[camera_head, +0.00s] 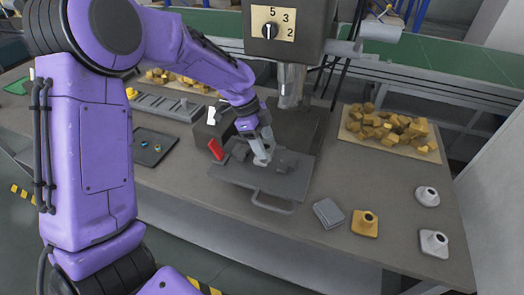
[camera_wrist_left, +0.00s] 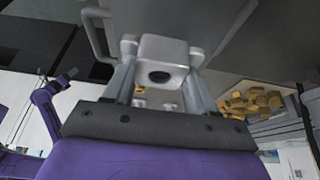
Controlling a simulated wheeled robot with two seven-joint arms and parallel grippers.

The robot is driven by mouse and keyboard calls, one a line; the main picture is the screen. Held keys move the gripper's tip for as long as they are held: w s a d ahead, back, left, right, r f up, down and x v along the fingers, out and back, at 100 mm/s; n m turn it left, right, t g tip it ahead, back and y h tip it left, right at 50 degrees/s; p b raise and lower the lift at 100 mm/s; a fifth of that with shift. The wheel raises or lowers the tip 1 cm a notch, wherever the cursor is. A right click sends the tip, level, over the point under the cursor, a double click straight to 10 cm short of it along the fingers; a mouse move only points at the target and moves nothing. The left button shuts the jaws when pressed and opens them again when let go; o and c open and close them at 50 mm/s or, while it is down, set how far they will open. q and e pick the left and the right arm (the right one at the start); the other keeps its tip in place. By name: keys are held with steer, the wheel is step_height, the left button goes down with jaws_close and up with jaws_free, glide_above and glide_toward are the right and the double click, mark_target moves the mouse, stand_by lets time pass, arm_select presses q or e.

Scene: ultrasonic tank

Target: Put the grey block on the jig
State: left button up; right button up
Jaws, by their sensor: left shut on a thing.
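My left gripper (camera_head: 262,152) is shut on a light grey block (camera_head: 262,160), over the middle of a dark grey plate with raised dark stops, which I take for the jig (camera_head: 235,173). The left wrist view shows the grey block (camera_wrist_left: 148,50), with a dark round hole, between the two fingers (camera_wrist_left: 160,85). I cannot tell whether the block touches the jig or hangs just above it. The jig has a loop handle at its front and a red lever (camera_head: 216,149) at its left. My right gripper is not in view.
Two light grey holed blocks (camera_head: 428,196) (camera_head: 434,242), a yellow one (camera_head: 365,223) and a flat grey piece (camera_head: 329,213) lie at the right. A tray of yellow chunks (camera_head: 390,130) is at back right.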

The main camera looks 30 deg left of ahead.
arm_select(q)
steer(key=f, duration=0.1)
steer(key=a+f, duration=0.1)
steer(key=f, duration=0.1)
steer(key=w+f, duration=0.1)
steer(key=shift+w+a+f+p, duration=0.1)
steer(key=shift+a+f+p, duration=0.25)
steer(key=shift+p, duration=0.05)
steer(key=shift+w+f, duration=0.1)
steer(key=shift+f, duration=0.4)
steer(key=shift+f, duration=0.15)
steer(key=o, duration=1.3)
steer(key=shift+c, duration=0.2)
steer(key=b+v, duration=0.1)
steer(key=v, duration=1.1)
steer(key=shift+r, duration=0.2)
